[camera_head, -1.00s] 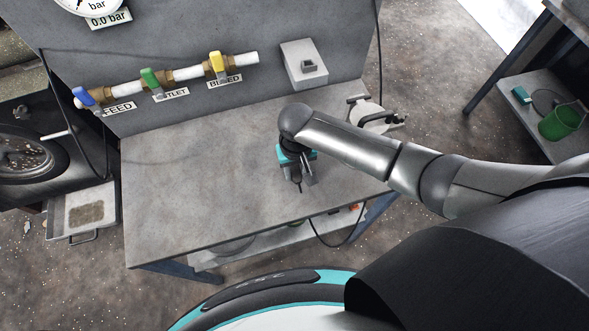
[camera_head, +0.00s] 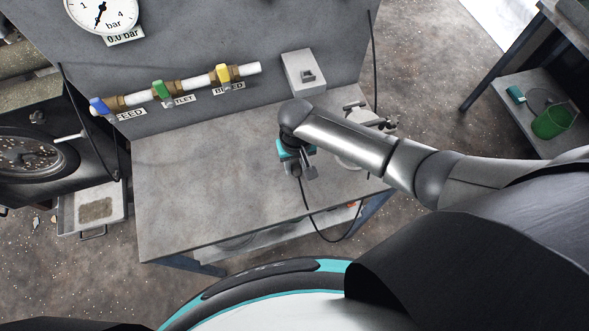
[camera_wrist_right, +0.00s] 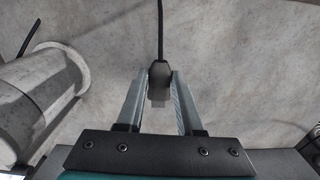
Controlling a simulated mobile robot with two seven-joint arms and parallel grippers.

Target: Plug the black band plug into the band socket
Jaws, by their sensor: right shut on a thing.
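My right gripper (camera_head: 309,172) is over the workbench, right of its middle. In the right wrist view, its two fingers (camera_wrist_right: 160,95) are shut on the black band plug (camera_wrist_right: 158,72), with a paler end pointing back between the fingers. A black cable (camera_wrist_right: 161,30) runs up from the plug. In the head view the plug is hard to make out at the fingertips, and the cable (camera_head: 306,208) hangs over the bench's front edge. The band socket (camera_head: 308,76) is a dark fitting on a pale grey box on the upright panel, apart from the gripper. My left gripper is not in view.
Blue, green and yellow valves (camera_head: 163,90) sit on a pipe left of the box. A metal clamp-like fixture (camera_head: 358,145) stands on the bench behind my right forearm. The bench's left part (camera_head: 205,180) is clear. A pale cylinder (camera_wrist_right: 40,95) is left of the fingers.

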